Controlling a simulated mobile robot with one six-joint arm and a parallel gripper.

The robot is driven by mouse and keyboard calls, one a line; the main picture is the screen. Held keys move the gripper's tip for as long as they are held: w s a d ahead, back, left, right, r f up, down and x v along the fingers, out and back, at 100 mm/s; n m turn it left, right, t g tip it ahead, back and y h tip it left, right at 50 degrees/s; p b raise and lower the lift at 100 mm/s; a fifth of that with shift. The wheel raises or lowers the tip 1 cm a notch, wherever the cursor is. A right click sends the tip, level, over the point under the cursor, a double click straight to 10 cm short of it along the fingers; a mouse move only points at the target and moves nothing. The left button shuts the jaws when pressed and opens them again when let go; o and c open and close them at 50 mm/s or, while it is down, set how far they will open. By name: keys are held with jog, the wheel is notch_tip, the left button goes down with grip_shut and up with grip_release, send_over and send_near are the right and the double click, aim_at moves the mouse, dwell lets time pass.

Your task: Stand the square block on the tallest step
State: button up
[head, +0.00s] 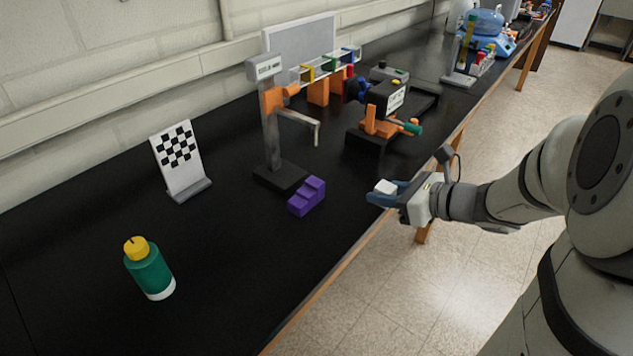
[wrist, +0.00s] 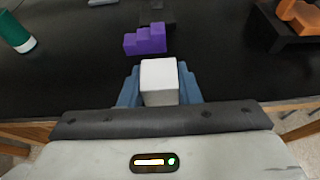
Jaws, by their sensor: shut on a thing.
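A white square block (head: 386,187) is held between the blue fingers of my gripper (head: 383,195). In the wrist view the block (wrist: 159,80) sits between the two fingers (wrist: 159,88), with its top face uncovered. The gripper is near the front edge of the black bench. A purple stepped block (head: 306,196) stands on the bench to the left of the gripper, apart from it. In the wrist view the purple steps (wrist: 146,41) lie beyond the white block and rise toward the right, the tallest step at the right end.
A grey stand with a hooked arm (head: 280,130) rises just behind the steps. An orange and black device (head: 382,115) stands behind the gripper. A green bottle (head: 149,268) and a checkered board (head: 180,160) stand to the left. The bench between gripper and steps is clear.

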jog(key=p, duration=0.4)
send_over(315, 181)
jog(key=shift+d, duration=0.1)
notch_tip(315, 181, down, 3)
jog(key=shift+f, duration=0.15)
jog(key=shift+f+b, duration=0.3)
jog(key=shift+b, duration=0.1)
jog(key=o, duration=1.1)
jog(key=shift+r, duration=0.15)
